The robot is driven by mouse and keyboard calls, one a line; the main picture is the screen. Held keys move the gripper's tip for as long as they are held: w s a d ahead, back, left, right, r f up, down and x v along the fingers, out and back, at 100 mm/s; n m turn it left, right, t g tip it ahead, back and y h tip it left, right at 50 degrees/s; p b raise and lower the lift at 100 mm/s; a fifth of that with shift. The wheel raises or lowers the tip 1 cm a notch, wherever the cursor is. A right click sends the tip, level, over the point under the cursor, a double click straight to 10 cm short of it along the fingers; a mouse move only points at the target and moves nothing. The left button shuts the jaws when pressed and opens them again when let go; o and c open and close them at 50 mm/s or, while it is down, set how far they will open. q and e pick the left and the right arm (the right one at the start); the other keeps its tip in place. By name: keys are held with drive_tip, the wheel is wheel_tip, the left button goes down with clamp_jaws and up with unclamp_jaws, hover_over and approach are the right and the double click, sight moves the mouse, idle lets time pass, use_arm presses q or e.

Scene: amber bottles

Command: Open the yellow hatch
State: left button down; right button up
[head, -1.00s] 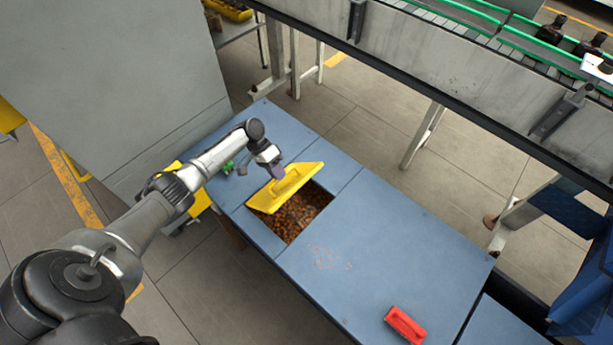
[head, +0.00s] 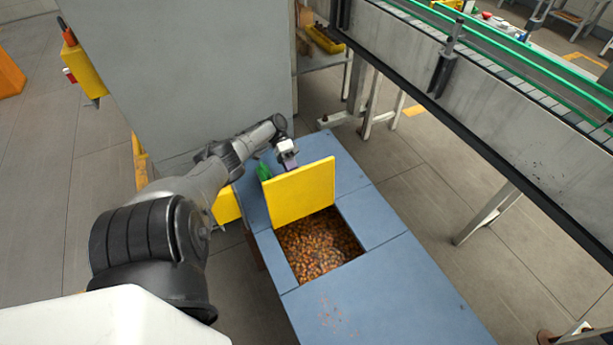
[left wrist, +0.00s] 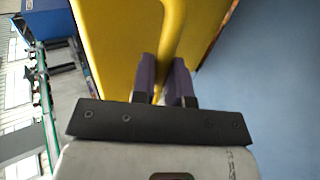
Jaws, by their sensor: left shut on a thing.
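The yellow hatch (head: 300,192) stands steeply raised at the far edge of a square opening in the blue table (head: 385,275). Small brown and orange pieces (head: 318,245) show in the opening. My left gripper (head: 287,160) is behind the hatch, on its far side, with its fingertips partly hidden by the panel. In the left wrist view, the left gripper's dark purple fingers (left wrist: 164,82) are shut on the hatch's yellow handle (left wrist: 172,35). My right gripper is in neither current view.
A green object (head: 263,171) lies on the table just left of the hatch. A tall grey cabinet (head: 190,70) stands behind at the left. A conveyor (head: 480,90) with green rails runs along the right. The near part of the table is clear.

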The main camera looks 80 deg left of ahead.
use_arm(q)
drive_tip(key=shift+s+a+f+h+b, duration=0.3)
drive_tip(key=shift+a+f+h+b, duration=0.2)
drive_tip(key=shift+f+b, duration=0.4)
use_arm(e)
drive_tip(key=f, duration=0.3)
drive_tip(key=shift+s+d+f, duration=0.15)
drive_tip(key=shift+d, duration=0.05)
use_arm(q)
drive_tip(key=shift+r, duration=0.2)
drive_tip(key=c, duration=1.5)
unclamp_jaws()
drive_tip(key=o, duration=0.4)
drive_tip(key=shift+s+d, duration=0.3)
drive_tip(key=shift+d, duration=0.15)
drive_tip(key=b+v, duration=0.8)
drive_tip(key=b, duration=0.5)
drive_tip(key=shift+w+f, duration=0.1)
drive_tip(key=shift+w, duration=0.05)
use_arm(e)
wheel_tip(320, 180, down, 13)
drive_tip(key=shift+d, duration=0.25)
